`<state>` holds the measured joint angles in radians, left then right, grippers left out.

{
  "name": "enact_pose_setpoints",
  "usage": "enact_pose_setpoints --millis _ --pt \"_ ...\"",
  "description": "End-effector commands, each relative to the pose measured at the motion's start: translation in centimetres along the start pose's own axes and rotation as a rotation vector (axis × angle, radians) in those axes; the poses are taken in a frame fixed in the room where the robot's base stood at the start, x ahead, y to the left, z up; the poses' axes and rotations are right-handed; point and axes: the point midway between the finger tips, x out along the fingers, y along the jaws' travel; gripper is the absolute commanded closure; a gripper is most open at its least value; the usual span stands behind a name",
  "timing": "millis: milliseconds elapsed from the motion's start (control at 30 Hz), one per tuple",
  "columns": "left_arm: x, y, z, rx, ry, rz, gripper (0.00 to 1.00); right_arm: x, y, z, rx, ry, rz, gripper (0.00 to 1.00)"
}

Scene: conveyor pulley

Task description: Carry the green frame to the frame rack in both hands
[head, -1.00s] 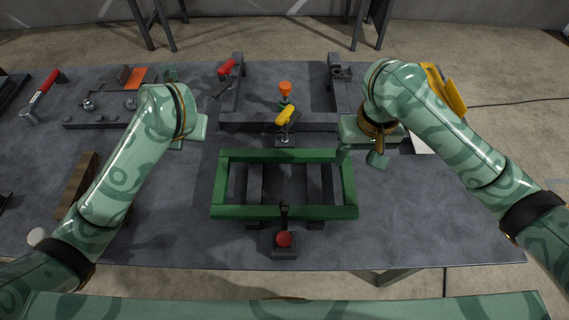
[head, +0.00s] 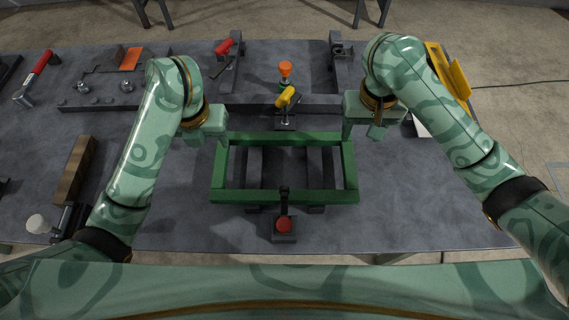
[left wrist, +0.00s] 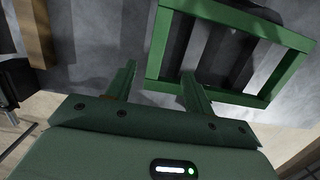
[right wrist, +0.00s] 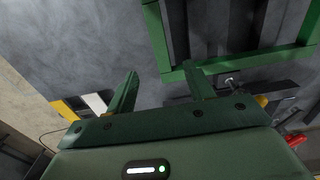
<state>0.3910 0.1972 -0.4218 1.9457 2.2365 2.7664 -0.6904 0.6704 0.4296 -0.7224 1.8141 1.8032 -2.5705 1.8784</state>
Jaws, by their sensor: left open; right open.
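The green frame (head: 284,197) is an open rectangle lying flat on dark grey supports (head: 316,168) in the middle of the table. My left gripper (head: 207,141) is open and empty beside the frame's far left corner. In the left wrist view its fingertips (left wrist: 158,73) point toward the frame's side bar (left wrist: 158,42), with one finger close to it. My right gripper (head: 363,134) is open and empty beside the far right corner. In the right wrist view its fingertips (right wrist: 160,73) are near a frame bar (right wrist: 157,38). I cannot identify the frame rack with certainty.
A clamp with a yellow handle (head: 286,97) stands just behind the frame. A red-knobbed device (head: 284,224) stands at its front. Grey rails (head: 310,101) and an orange-topped part (head: 285,69) lie behind. A wooden block (head: 75,169) is at left. The table right of the frame is clear.

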Motion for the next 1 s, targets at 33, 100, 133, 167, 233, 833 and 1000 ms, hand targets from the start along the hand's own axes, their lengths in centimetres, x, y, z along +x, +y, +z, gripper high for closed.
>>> enact_pose_setpoints --millis 33,100,133,167,233,833,1000 --pt "0.8 -0.2 -0.3 -0.005 0.011 -0.007 0.47 0.8 -0.1 0.2 0.001 -0.006 -0.002 0.47" --pt "2.0 0.1 -0.8 -0.008 0.028 0.001 0.47 1.8 0.0 0.3 0.003 -0.011 -0.001 0.47" --pt "2.5 0.2 -0.7 -0.005 0.026 0.004 0.47 2.4 -0.1 0.2 0.003 -0.01 -0.002 0.47" --pt "3.1 0.2 -0.7 -0.004 0.025 0.005 0.47 3.0 -0.1 0.2 0.004 -0.009 -0.003 0.47" --pt "4.6 0.1 -0.8 -0.004 0.025 0.003 0.47 4.5 -0.1 0.4 0.005 -0.012 -0.001 0.47" --pt "12.3 0.4 -0.7 -0.004 0.017 0.008 0.47 12.1 0.1 0.2 0.001 -0.004 0.002 0.47" --pt "12.4 0.4 -0.6 -0.004 0.016 0.008 0.47 12.2 0.1 0.2 0.0 -0.004 0.002 0.47"
